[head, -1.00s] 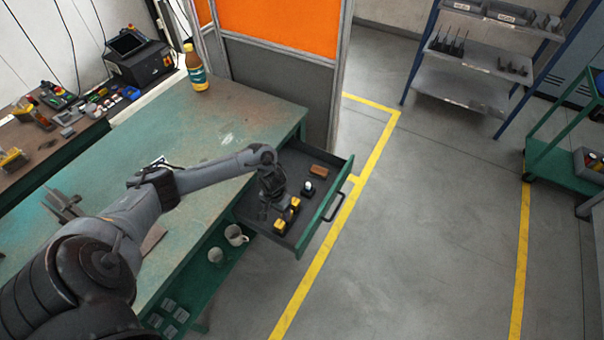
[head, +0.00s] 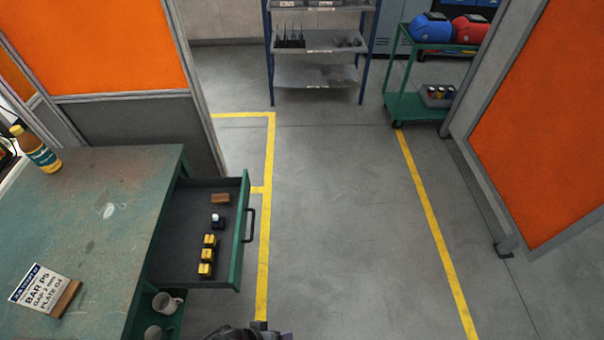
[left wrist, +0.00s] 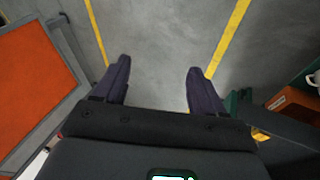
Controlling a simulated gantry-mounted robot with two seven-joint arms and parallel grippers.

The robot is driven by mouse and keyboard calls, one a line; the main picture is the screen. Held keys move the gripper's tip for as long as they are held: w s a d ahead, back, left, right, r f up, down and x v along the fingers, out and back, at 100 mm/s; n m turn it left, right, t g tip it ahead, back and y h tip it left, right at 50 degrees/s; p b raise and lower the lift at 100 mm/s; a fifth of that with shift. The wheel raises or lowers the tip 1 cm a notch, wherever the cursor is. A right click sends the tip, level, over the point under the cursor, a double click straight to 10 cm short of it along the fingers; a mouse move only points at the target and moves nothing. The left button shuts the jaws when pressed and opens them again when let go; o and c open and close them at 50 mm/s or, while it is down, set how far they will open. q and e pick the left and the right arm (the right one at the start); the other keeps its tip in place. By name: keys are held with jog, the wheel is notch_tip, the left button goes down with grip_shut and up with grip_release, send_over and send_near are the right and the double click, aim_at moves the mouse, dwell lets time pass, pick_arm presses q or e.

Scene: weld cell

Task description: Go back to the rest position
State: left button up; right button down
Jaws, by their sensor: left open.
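My left gripper (left wrist: 157,88) shows in the left wrist view with its two dark fingers apart and nothing between them, over the grey floor. In the head view only a dark part of my arm shows at the bottom edge. My right gripper is in neither view. The open drawer (head: 240,262) of the green workbench (head: 95,225) holds several yellow-and-black blocks (head: 207,255), a small white-topped item (head: 217,221) and a brown block (head: 221,198).
A bottle (head: 40,153) and a sign (head: 40,290) stand on the bench. Mugs (head: 166,303) sit below the drawer. Orange panels (head: 545,130) stand on both sides. A shelf rack (head: 315,75) and green cart (head: 410,107) are at the back. The middle floor is clear.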

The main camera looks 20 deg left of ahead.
pick_arm(q)
jog(key=a+r+m+y, duration=0.35)
jog(key=a+r, duration=0.55)
jog(key=r, duration=0.3)
notch_tip(320, 180, up, 28)
jog(key=m+p, duration=0.2)
jog(key=p, duration=2.6)
notch_tip(320, 180, down, 67)
jog(key=b, duration=6.6)
jog(key=shift+s+r+g, duration=0.2)
jog(key=shift+s+g, duration=0.1)
jog(key=shift+h, duration=0.25)
jog(key=shift+c, duration=0.3)
